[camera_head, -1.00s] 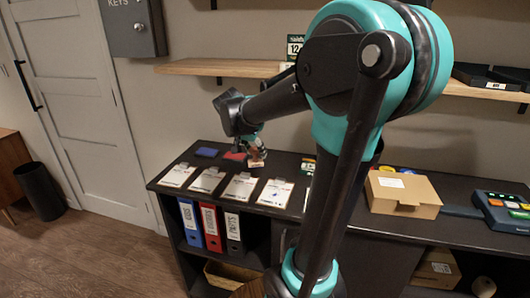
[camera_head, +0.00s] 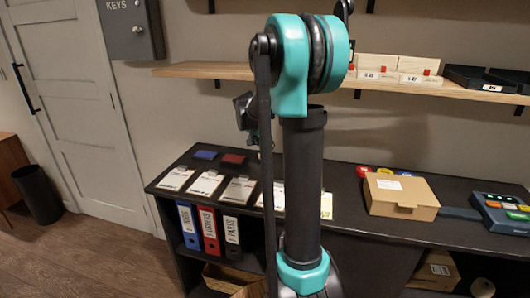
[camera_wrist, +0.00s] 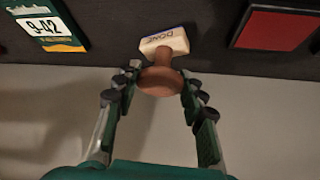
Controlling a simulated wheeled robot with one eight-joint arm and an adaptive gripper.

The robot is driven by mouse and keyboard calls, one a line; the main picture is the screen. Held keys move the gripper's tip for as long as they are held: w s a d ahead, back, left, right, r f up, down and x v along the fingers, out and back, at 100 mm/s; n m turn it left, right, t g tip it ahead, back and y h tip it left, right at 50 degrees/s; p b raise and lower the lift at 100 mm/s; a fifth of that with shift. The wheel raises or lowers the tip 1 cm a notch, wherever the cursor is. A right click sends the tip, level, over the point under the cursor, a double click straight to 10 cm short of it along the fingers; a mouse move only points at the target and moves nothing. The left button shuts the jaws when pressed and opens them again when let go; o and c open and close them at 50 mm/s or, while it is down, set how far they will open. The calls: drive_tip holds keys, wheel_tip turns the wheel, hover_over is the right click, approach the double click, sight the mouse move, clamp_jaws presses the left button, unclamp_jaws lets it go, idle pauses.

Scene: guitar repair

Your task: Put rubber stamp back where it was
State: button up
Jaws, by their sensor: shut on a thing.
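My gripper (camera_wrist: 160,80) is shut on the rubber stamp (camera_wrist: 165,42). In the wrist view its round brown wooden handle sits between the fingertips, and its pale block bears the word DONE. In the head view the end of my arm is largely hidden behind my own arm links, and I cannot make out the stamp there. A red ink pad (camera_wrist: 278,27) shows at the right of the wrist view; it also lies at the back of the dark counter in the head view (camera_head: 233,158), beside a blue pad (camera_head: 205,154).
Several paper sheets (camera_head: 206,184) lie along the counter (camera_head: 345,225). A cardboard box (camera_head: 401,195) and a button panel (camera_head: 503,211) stand to the right. A wooden shelf (camera_head: 220,71) above carries several pale boxes (camera_head: 378,65) and dark trays (camera_head: 470,77). A green-and-yellow card (camera_wrist: 45,26) shows in the wrist view.

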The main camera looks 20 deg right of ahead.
sight(265, 151)
wheel_tip(265, 151, down, 3)
drive_tip(key=shift+r, duration=0.15)
drive_tip(key=shift+w+d+f, duration=0.1)
drive_tip(key=shift+w+f, duration=0.1)
drive_tip(key=shift+f, duration=0.15)
drive_tip(key=o, duration=0.9)
drive_tip(key=shift+f, duration=0.1)
drive_tip(key=v, duration=1.2)
drive_tip(key=shift+s, duration=0.1)
